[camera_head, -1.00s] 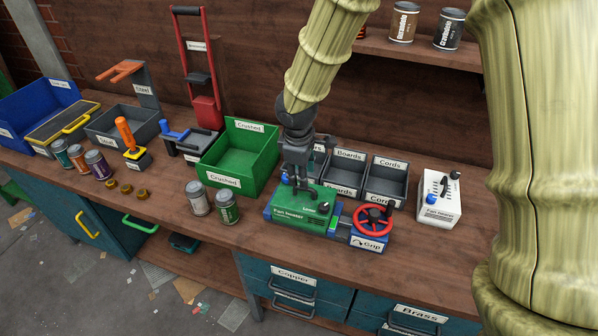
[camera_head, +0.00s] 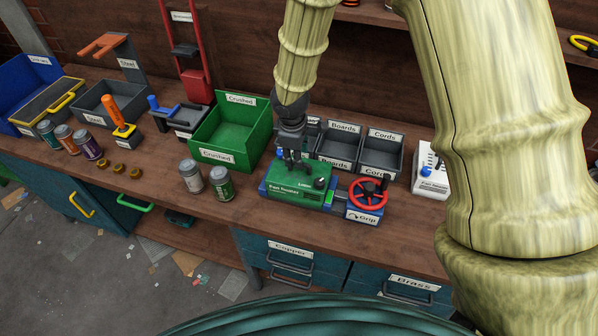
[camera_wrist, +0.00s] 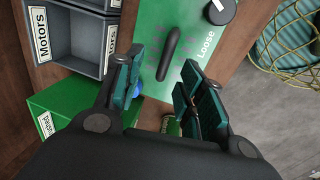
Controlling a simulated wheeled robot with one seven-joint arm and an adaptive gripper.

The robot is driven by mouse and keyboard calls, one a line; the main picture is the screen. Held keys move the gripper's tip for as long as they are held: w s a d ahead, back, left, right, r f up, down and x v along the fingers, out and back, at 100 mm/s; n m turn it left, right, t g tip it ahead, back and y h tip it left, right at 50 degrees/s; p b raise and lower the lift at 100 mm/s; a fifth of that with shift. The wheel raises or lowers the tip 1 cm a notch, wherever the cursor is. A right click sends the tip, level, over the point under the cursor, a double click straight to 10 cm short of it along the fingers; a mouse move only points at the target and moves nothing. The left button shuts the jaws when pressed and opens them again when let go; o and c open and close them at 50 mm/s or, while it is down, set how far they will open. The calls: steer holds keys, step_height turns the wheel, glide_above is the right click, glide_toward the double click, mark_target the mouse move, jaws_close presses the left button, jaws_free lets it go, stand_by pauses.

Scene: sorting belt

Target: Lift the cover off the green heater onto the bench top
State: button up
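The green heater (camera_head: 298,194), marked "Fan heater", sits in a blue clamp on the bench, with a red wheel (camera_head: 368,194) labelled "Grip" at its right. Its green cover fills the upper middle of the wrist view (camera_wrist: 155,28), with a dark bar handle (camera_wrist: 174,50) and a round dark knob (camera_wrist: 220,10) beside the word "Loose". My gripper (camera_wrist: 160,88) is open and empty, pointing at the cover, with the handle ahead of the gap between its fingers. In the head view my gripper (camera_head: 292,163) is right over the heater; contact cannot be told. A blue part is half hidden behind one finger.
A green "Crushed" bin (camera_head: 230,132) stands left of the heater and grey bins (camera_head: 380,157) behind it. Two cans (camera_head: 221,184) stand close at its left. A white heater (camera_head: 428,172) is partly hidden by my arm. Bare bench top (camera_head: 255,215) lies in front.

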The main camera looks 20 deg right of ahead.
mark_target(300, 172)
steer(key=shift+s+d+f+p, duration=0.15)
steer(key=shift+s+f+p, duration=0.3)
steer(key=shift+s, duration=0.15)
steer(key=shift+w+d+f, duration=0.1)
steer(key=shift+w+f, duration=0.2)
steer(key=shift+f, duration=0.4)
steer(key=shift+w+f, duration=0.25)
steer(key=shift+f, duration=0.45)
steer(key=shift+s+r, duration=0.1)
steer(key=shift+s, duration=0.1)
steer(key=shift+w, duration=0.15)
steer(key=c, duration=0.7)
jaws_close()
